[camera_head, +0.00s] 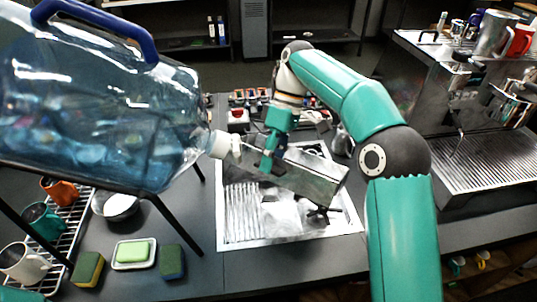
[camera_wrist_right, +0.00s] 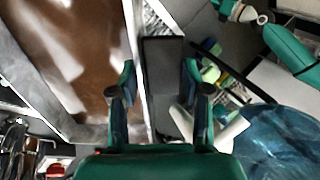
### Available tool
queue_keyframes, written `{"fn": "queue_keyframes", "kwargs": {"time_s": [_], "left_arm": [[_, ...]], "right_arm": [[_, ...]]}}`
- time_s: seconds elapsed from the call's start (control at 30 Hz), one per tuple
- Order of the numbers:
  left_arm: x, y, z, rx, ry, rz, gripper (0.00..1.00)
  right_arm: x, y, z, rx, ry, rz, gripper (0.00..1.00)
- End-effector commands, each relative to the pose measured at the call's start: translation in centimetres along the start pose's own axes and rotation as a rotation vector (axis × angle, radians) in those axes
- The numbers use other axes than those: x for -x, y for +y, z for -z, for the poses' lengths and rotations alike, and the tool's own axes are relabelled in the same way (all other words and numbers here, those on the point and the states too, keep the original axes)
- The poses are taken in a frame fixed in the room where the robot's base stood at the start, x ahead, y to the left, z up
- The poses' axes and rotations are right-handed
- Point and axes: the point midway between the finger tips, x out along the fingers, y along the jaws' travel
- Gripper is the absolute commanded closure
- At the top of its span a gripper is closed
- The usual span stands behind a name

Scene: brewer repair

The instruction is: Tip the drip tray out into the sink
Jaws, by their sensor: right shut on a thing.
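The drip tray (camera_head: 316,172) is a metal box held over the sink (camera_head: 240,212), tilted down toward the right in the head view. My right gripper (camera_head: 269,158) is shut on its left end. In the right wrist view, my right gripper's fingers (camera_wrist_right: 158,90) close on a dark grip piece (camera_wrist_right: 162,75) at the tray's end. The tray's inside (camera_wrist_right: 75,50) looks brown there; I cannot tell whether that is liquid or a stain. The tray hides part of the sink basin.
A large blue water jug (camera_head: 95,105) lies on a dark stand left of the tray, its white cap close to my right gripper. A rack of mugs (camera_head: 65,215), a soap dish (camera_head: 133,262) and sponges (camera_head: 172,262) stand at left. The brewer (camera_head: 440,95) stands at right.

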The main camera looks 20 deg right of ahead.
Motion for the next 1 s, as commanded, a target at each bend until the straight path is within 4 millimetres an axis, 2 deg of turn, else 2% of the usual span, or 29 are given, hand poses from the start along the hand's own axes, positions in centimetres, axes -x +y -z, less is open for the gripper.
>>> {"fn": "queue_keyframes", "kwargs": {"time_s": [0.03, 0.37, 0.63, 1.0], "left_arm": [[0.8, 0.3, 0.0, 0.000, 0.000, 0.000, 0.43], [3.1, 1.1, 0.0, 0.000, 0.000, 0.000, 0.43], [3.2, 1.2, 0.0, 0.000, 0.000, 0.000, 0.43], [3.2, 1.2, 0.0, 0.000, 0.000, 0.000, 0.43]], "right_arm": [[0.5, -0.1, 0.0, -0.001, 0.001, 0.010, 1.00], [1.0, 0.3, 0.0, -0.001, 0.002, 0.071, 1.00], [1.6, 1.1, 0.1, -0.002, 0.004, 0.161, 1.00], [1.7, 1.1, 0.1, 0.001, 0.002, 0.177, 1.00]]}}
